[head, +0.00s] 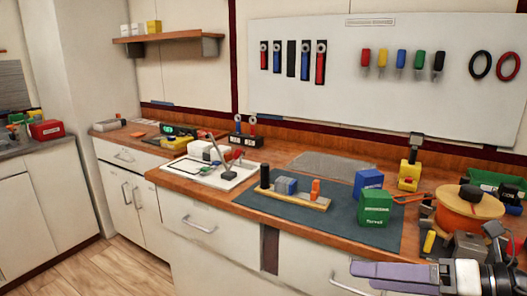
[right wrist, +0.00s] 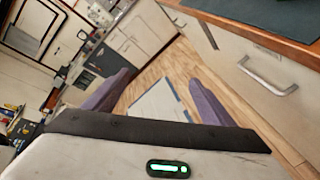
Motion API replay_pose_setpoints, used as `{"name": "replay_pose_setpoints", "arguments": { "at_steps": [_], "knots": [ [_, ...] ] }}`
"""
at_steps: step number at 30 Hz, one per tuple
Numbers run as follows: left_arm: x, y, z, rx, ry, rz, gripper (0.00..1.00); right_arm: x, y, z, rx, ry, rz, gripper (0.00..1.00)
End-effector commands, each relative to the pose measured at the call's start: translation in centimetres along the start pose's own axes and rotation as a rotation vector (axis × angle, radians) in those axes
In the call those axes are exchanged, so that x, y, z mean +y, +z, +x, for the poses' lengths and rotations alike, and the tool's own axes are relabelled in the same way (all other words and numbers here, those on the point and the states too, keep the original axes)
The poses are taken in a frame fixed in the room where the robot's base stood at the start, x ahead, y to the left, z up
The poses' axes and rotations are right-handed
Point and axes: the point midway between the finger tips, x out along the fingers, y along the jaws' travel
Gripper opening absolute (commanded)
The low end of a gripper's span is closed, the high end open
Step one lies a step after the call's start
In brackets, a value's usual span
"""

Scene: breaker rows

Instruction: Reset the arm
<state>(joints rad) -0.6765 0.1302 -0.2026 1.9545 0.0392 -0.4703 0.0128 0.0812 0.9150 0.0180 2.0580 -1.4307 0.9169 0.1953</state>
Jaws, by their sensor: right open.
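My right gripper (head: 362,269) is at the lower right of the head view, in front of the drawer fronts and near the counter's front edge. In the right wrist view its two purple fingers (right wrist: 160,82) are spread apart with nothing between them; wood floor and a pale flat panel show beyond. My left gripper is not in view. On the dark mat (head: 340,232) lies a yellow rail (head: 293,200) with a black cylinder, a grey-blue block (head: 286,186) and an orange block (head: 315,189). The gripper is apart from all of these.
A blue box (head: 368,183) and a green box (head: 374,208) stand on the mat. An orange spool (head: 468,205) and a yellow tool (head: 409,176) crowd the counter's right. Drawer handles (head: 199,224) stick out below the counter edge. Floor at left is clear.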

Motion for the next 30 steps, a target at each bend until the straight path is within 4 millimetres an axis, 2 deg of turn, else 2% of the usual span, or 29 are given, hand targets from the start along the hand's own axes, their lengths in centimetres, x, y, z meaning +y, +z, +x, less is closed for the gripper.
{"name": "replay_pose_setpoints", "arguments": {
  "at_steps": [1,3,5,8,10,12,14,15,17,18,21,24,26,30],
  "knots": [
    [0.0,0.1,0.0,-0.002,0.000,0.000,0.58,0.8,-1.1,1.3,-0.046,0.108,0.136,0.77],
    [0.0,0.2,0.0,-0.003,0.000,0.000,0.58,1.6,-1.6,2.4,-0.148,0.256,0.362,0.77],
    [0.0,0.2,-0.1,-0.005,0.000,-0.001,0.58,0.9,-1.8,2.9,-0.265,0.361,0.606,0.77],
    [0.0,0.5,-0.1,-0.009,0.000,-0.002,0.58,-3.6,-3.4,3.3,-0.484,0.442,1.057,0.77],
    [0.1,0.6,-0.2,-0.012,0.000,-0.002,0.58,-8.0,-6.3,3.5,-0.627,0.427,1.364,0.77],
    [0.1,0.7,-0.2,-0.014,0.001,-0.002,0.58,-11.6,-10.1,3.9,-0.732,0.378,1.611,0.77],
    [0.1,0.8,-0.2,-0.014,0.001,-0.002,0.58,-14.1,-14.0,4.3,-0.803,0.318,1.800,0.77],
    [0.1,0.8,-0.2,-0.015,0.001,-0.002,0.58,-15.4,-16.8,4.6,-0.843,0.271,1.917,0.77],
    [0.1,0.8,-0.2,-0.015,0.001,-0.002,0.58,-16.7,-20.9,5.1,-0.890,0.200,2.075,0.77],
    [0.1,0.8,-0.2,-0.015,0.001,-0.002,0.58,-17.3,-23.5,5.4,-0.915,0.150,2.171,0.77],
    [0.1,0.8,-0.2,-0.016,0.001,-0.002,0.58,-17.7,-29.4,6.1,-0.952,0.032,2.368,0.77],
    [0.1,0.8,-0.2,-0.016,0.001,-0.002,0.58,-17.4,-33.5,6.5,-0.968,-0.060,2.499,0.77],
    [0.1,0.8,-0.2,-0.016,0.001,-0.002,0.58,-17.2,-35.0,6.7,-0.971,-0.096,2.549,0.77],
    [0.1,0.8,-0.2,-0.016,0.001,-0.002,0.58,-17.2,-35.0,6.7,-0.971,-0.096,2.549,0.77]
  ]
}}
